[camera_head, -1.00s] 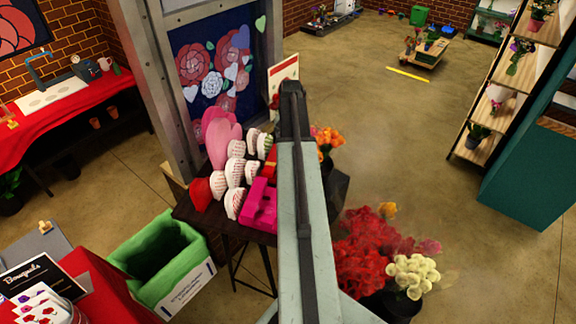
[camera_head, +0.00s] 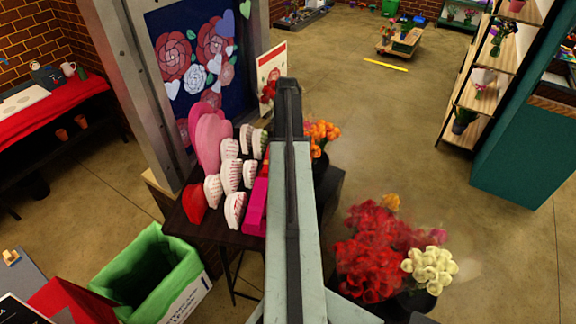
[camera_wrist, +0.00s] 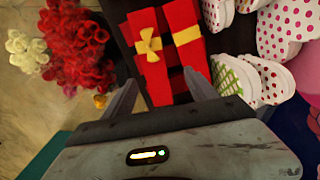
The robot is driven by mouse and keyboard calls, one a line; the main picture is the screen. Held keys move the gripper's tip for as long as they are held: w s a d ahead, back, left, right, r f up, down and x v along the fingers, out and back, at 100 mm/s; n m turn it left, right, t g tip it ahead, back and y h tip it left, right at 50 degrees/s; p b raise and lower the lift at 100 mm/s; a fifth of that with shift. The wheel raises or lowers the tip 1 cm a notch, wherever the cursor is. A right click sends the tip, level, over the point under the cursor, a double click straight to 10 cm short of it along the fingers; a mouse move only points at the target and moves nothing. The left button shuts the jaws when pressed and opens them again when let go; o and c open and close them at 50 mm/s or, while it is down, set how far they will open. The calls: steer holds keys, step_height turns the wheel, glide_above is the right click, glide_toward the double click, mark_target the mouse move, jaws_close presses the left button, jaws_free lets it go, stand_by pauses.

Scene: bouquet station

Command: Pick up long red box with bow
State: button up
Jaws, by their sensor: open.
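A long red box with a yellow bow (camera_wrist: 148,44) lies on a dark table in the wrist view. A second red box with a yellow band (camera_wrist: 184,30) lies right beside it. My gripper (camera_wrist: 161,92) is open and empty, its two fingers spread on either side of the lower ends of the boxes. Whether the fingers are level with the boxes or above them I cannot tell. In the head view my arm hides most of the boxes and the gripper tips.
White patterned heart-shaped boxes (camera_head: 231,174) crowd the dark table (camera_head: 186,222), beside a pink box (camera_head: 254,207). Red flowers (camera_head: 372,250) and cream flowers (camera_head: 428,268) stand right of my arm. A green-lined bin (camera_head: 150,275) stands at left.

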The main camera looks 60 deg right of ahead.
steer(key=shift+s+d+f+b, duration=0.1)
steer(key=shift+s+f+b, duration=0.15)
steer(key=shift+f+b, duration=0.5)
steer(key=shift+s+d+f+b, duration=0.1)
steer(key=shift+s+f+b, duration=0.1)
steer(key=shift+f+b, duration=0.5)
steer(key=f+b, duration=0.5)
steer(key=shift+s+a, duration=0.15)
steer(key=shift+a, duration=0.2)
steer(key=shift+r, duration=0.15)
steer(key=shift+c, duration=0.3)
jaws_close()
